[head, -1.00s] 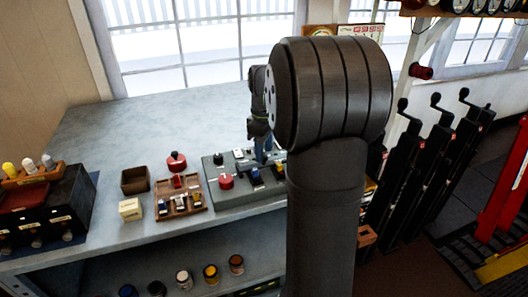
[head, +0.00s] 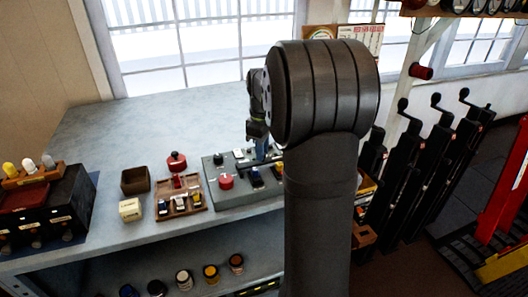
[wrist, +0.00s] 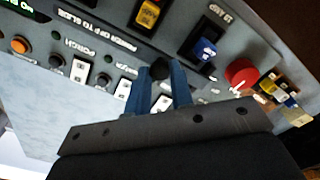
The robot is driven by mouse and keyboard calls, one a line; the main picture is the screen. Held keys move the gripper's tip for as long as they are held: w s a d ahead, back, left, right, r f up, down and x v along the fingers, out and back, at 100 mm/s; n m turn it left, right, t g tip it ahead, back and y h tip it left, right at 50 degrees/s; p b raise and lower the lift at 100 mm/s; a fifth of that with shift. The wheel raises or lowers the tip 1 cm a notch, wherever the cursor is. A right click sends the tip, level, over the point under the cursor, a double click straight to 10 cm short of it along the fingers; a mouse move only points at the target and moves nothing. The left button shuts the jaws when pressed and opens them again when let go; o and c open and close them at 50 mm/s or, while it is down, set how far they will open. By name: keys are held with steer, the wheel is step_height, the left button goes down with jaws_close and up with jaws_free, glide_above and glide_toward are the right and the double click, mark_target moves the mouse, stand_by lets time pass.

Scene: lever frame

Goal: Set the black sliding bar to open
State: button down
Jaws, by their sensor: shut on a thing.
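The grey control panel (head: 240,196) lies on the bench. In the wrist view it (wrist: 115,55) fills the upper part, tilted. My gripper (wrist: 165,78) has its two blue fingers closed on a dark, rounded piece (wrist: 160,69), which looks like the grip of the black sliding bar. The fingers hide most of it, so I cannot tell the bar's setting. In the head view my gripper (head: 261,150) is low over the back right of the panel, partly behind my arm.
Around the fingers are white rocker switches (wrist: 80,71), a blue switch (wrist: 205,48), a yellow switch (wrist: 148,14) and a red knob (wrist: 241,73). A brown box (head: 135,181) and a wooden switch tray (head: 181,203) stand left of the panel. The bench behind is clear.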

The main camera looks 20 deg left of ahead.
steer(key=shift+w+a+r, duration=0.1)
steer(key=shift+w+a, duration=0.6)
steer(key=c, duration=1.3)
jaws_free()
steer(key=shift+o, duration=0.2)
step_height(320, 180, up, 17)
steer(key=shift+r, duration=0.15)
step_height(320, 180, down, 18)
steer(key=shift+r, duration=0.2)
steer(key=shift+d, duration=0.1)
